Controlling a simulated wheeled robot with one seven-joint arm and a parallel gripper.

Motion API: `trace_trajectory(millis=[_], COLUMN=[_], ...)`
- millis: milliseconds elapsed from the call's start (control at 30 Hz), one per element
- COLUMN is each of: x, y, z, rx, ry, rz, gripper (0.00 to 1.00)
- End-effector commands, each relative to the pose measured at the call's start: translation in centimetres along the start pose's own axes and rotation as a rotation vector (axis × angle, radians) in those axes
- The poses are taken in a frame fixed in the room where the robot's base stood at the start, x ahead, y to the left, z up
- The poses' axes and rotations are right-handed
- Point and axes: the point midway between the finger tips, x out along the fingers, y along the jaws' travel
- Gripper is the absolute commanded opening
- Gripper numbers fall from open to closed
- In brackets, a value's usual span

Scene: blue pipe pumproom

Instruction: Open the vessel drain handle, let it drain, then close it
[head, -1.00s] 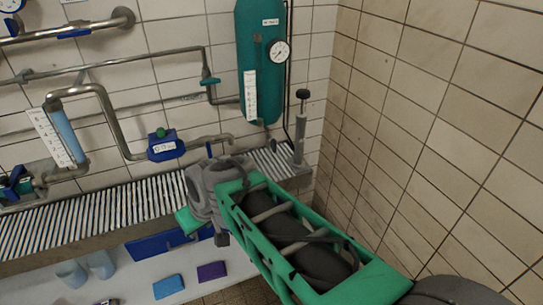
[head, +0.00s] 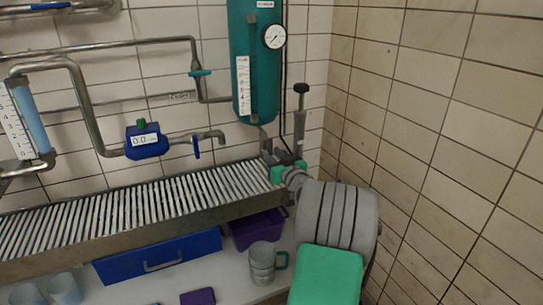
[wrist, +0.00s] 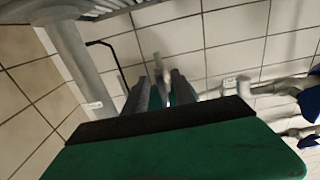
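The teal vessel (head: 242,112) with a round gauge hangs on the back wall in the head view. A short outlet pipe (head: 265,138) leaves its bottom. My gripper (head: 276,153) is just below the vessel, at the right end of the slatted grate, close to this outlet. In the wrist view two dark fingers (wrist: 160,92) stand apart, with a narrow gap. A thin grey part (wrist: 159,66) shows in line with the gap, beyond or between the fingertips; I cannot tell whether they touch it. The drain handle is not clearly visible; my gripper covers that area.
A grey post with a black knob (head: 300,112) stands close right of my gripper, before the tiled right wall (head: 430,120). Left are a blue flow meter (head: 146,141) and a blue-handled tap (head: 196,147). The slatted grate (head: 130,208) runs below; a metal mug (head: 262,262) stands lower.

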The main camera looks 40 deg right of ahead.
Motion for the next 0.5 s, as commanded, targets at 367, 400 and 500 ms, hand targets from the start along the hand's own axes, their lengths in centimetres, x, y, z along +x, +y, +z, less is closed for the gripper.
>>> trace_trajectory(millis=[367,400,500], x=[1.01,1.00,0.99], y=[0.02,0.03,0.03], z=[-0.02,-0.01,0.00], rx=[0.001,0.001,0.001], ry=[0.000,0.000,-0.001], rz=[0.001,0.001,0.001], gripper=[0.29,0.26,0.18])
